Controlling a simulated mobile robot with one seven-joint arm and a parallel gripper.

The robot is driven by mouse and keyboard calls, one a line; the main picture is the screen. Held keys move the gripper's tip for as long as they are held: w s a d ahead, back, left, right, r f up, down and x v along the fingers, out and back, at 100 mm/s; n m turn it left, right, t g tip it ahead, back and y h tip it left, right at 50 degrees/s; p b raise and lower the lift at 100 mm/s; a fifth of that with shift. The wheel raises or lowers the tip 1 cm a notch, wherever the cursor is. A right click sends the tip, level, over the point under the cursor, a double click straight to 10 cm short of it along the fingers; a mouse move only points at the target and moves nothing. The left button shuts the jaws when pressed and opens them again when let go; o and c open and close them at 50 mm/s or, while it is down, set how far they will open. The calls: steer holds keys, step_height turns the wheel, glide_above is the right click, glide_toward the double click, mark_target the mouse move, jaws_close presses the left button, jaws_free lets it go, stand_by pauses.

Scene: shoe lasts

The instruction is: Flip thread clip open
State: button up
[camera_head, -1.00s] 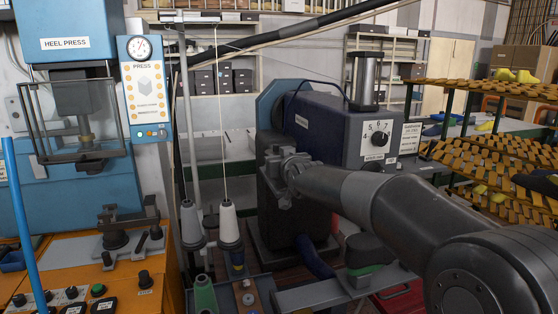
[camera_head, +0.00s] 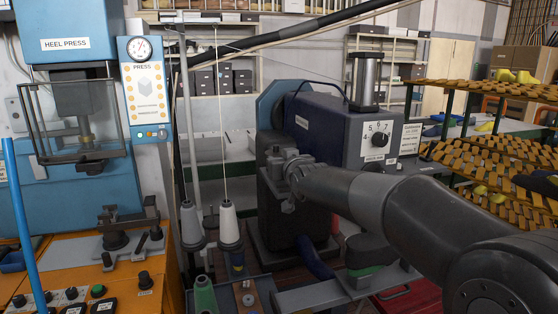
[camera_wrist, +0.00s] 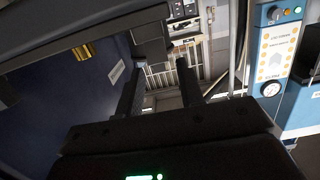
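My gripper (camera_head: 285,178) is at the end of my arm, in front of the dark blue sewing machine (camera_head: 335,125) in the head view. In the wrist view, the two fingers of my gripper (camera_wrist: 160,78) stand apart with background showing between them, so it is open and empty. I cannot make out the thread clip for certain. A small brass-coloured part (camera_wrist: 85,51) shows on the blue machine's side in the wrist view, left of the fingers. A thread runs up from a white cone (camera_head: 229,223) left of my gripper in the head view.
A thread stand pole (camera_head: 188,120) rises left of the machine. The blue heel press (camera_head: 75,100) with its control panel (camera_head: 145,90) stands at the left. Racks of yellow-brown slats (camera_head: 490,150) stand at the right. A dark bar (camera_wrist: 90,35) crosses the upper left of the wrist view.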

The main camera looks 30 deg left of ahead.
steer(key=v, duration=0.8)
steer(key=shift+s+d, duration=0.25)
steer(key=shift+s, duration=0.05)
steer(key=shift+f, duration=0.1)
steer(key=shift+t+y, duration=0.6)
steer(key=x, duration=0.3)
steer(key=f+x, duration=0.1)
steer(key=x, duration=0.5)
steer(key=shift+f, duration=0.15)
steer(key=shift+c, duration=0.5)
jaws_close()
